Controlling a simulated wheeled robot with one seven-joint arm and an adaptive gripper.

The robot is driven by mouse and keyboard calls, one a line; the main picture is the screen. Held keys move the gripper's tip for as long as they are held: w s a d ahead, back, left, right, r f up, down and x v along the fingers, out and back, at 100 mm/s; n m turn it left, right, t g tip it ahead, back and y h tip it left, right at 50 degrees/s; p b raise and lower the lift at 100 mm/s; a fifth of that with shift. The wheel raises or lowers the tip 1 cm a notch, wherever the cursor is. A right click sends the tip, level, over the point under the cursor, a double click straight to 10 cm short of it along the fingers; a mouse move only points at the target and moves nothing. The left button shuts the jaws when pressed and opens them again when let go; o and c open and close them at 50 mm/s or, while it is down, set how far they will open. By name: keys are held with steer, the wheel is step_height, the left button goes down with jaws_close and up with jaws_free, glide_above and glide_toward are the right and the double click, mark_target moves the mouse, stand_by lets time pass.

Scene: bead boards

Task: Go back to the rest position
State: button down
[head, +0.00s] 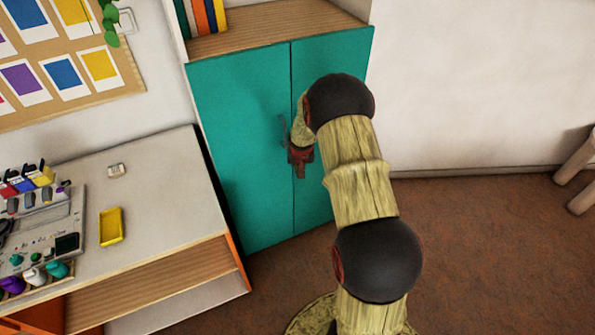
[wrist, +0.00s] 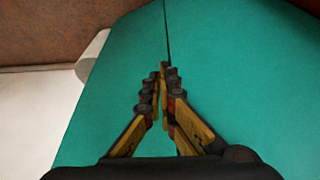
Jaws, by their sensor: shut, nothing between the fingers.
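My gripper (head: 300,160) is in front of the teal cupboard (head: 240,150), close to the seam between its two doors. In the wrist view my gripper (wrist: 163,75) has its fingers together at the tips with nothing between them. The teal doors (wrist: 230,70) fill most of that view, and both doors look shut. My arm hides part of the right door. I cannot tell whether the fingers touch the door.
Books (head: 205,16) stand on the shelf above the doors. Brown floor (head: 480,240) at the right is open; stool legs (head: 580,170) show at the right edge.

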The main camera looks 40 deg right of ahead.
steer(key=v, duration=0.2)
steer(key=shift+s+d+r, duration=0.1)
steer(key=shift+s+r, duration=0.1)
steer(key=shift+s, duration=0.05)
steer(key=s+a+g+y, duration=0.1)
steer(key=s+a+g, duration=0.3)
steer(key=s, duration=0.6)
steer(key=s+a+r+n+t, duration=0.2)
steer(key=s+a+r, duration=0.5)
steer(key=r, duration=0.4)
steer(key=s+a+r+n+t+y, duration=0.1)
steer(key=s+a+r+n+t, duration=0.1)
steer(key=s+a+r, duration=0.4)
steer(key=s+a+r+n+t, duration=0.2)
steer(key=s+a+r, duration=0.5)
steer(key=a+r, duration=0.6)
step_height(320, 180, up, 4)
steer(key=shift+s+n, duration=0.3)
